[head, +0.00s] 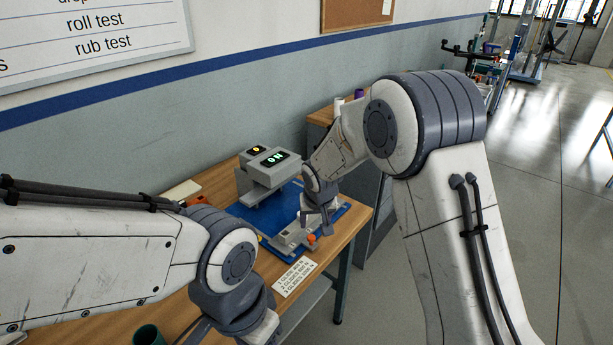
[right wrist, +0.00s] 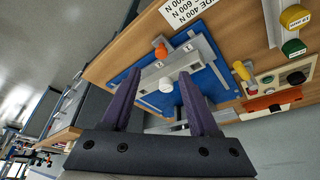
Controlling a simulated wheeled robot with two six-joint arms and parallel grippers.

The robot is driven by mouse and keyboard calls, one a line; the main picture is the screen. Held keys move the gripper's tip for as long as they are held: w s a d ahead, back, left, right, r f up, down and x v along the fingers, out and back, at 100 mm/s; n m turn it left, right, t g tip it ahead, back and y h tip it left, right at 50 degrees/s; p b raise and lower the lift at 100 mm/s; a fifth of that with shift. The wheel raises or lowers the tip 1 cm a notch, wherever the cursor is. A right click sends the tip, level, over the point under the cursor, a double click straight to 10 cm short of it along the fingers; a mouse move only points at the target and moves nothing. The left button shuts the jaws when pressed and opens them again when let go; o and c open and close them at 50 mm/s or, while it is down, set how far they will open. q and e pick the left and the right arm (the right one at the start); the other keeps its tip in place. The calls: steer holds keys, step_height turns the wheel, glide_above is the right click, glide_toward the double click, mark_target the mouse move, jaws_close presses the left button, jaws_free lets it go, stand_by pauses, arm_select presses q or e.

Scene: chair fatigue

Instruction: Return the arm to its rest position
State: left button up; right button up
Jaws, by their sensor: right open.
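My right gripper (head: 318,224) hangs above the right part of the blue base plate (head: 258,216) on the wooden bench. In the right wrist view its two dark fingers (right wrist: 159,74) stand apart with nothing held between them. Beyond them is a grey fixture (right wrist: 172,72) with a white round knob (right wrist: 166,85) and an orange knob (right wrist: 160,51). The fixture also shows in the head view (head: 290,237), partly behind the gripper. I cannot tell whether the fingers touch it. My left arm crosses the lower left, and its fingers are outside the picture.
A grey unit with lit displays (head: 266,168) stands on the plate. A printed card (head: 295,277) lies at the bench's front edge. A green cup (head: 148,335) is at the bottom. A second wooden-topped bench (head: 321,115) stands behind. Open floor (head: 550,200) lies to the right.

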steer(key=s+a+r+n+g, duration=0.15)
steer(key=s+r, duration=0.25)
steer(key=s, duration=0.5)
steer(key=s+a+r+n, duration=0.2)
steer(key=s+a+r, duration=0.15)
steer(key=s, duration=0.45)
steer(key=s+d+n+g, duration=0.1)
steer(key=s+d, duration=0.1)
steer(key=s, duration=0.7)
steer(key=s+d+r+n+g, duration=0.1)
steer(key=s+n+g, duration=0.1)
steer(key=s, duration=0.8)
steer(key=shift+d+r+y, duration=0.3)
steer(key=shift+d+y, duration=0.05)
steer(key=shift+y, duration=0.05)
steer(key=shift+n, duration=0.25)
